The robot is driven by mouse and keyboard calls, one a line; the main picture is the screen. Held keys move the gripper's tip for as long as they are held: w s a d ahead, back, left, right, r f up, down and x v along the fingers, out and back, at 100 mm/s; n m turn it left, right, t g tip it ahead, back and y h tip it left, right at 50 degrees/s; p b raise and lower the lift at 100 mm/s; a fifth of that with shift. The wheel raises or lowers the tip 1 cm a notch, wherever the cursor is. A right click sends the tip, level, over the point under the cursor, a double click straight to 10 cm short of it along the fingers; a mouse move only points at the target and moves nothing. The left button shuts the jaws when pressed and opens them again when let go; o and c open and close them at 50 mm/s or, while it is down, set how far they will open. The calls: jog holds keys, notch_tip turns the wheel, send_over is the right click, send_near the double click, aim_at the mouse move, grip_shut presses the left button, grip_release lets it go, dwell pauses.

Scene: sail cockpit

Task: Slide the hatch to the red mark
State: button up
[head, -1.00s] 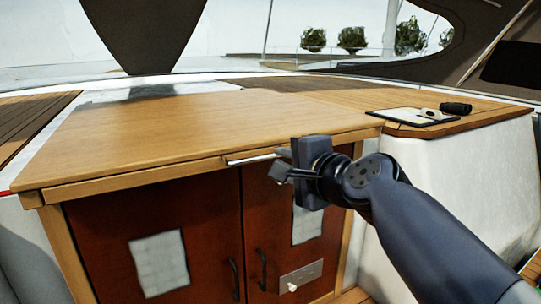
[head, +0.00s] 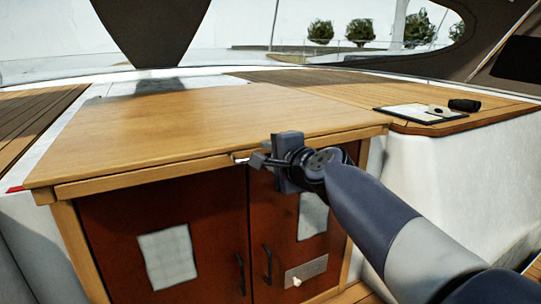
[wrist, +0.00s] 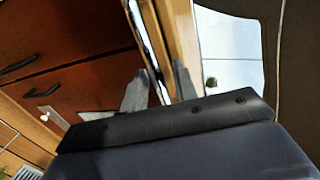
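The hatch (head: 190,115) is a flat light-wood panel on top of the red-brown cabinet. A pale metal bar handle (head: 239,156) runs along its front edge, largely hidden behind my gripper. My gripper (head: 256,160) is at this handle, right of the middle of the front edge. In the wrist view, the two grey fingers (wrist: 160,78) stand apart, with a bright strip, apparently the handle, between them. I see no clear grip on it. The red mark (head: 14,189) is a small strip on the white surface at the far left, beside the hatch's front left corner.
The cabinet doors (head: 165,250) below have dark handles and pale sheets. At the right, a clipboard (head: 412,112) and a dark cylindrical object (head: 464,105) lie on the wooden side deck. The hatch top is bare.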

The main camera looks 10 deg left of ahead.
aim_at(249, 139)
grip_shut()
dwell(0.3)
jog(key=p+x, duration=0.1)
jog(key=x, duration=0.2)
jog(key=r+p+x, duration=0.1)
jog(key=x, duration=0.3)
jog(key=r+p+x, duration=0.1)
jog(key=x, duration=0.3)
jog(key=shift+w+a+r, duration=0.15)
jog(key=shift+w, duration=0.1)
grip_release()
jog(key=shift+s, duration=0.1)
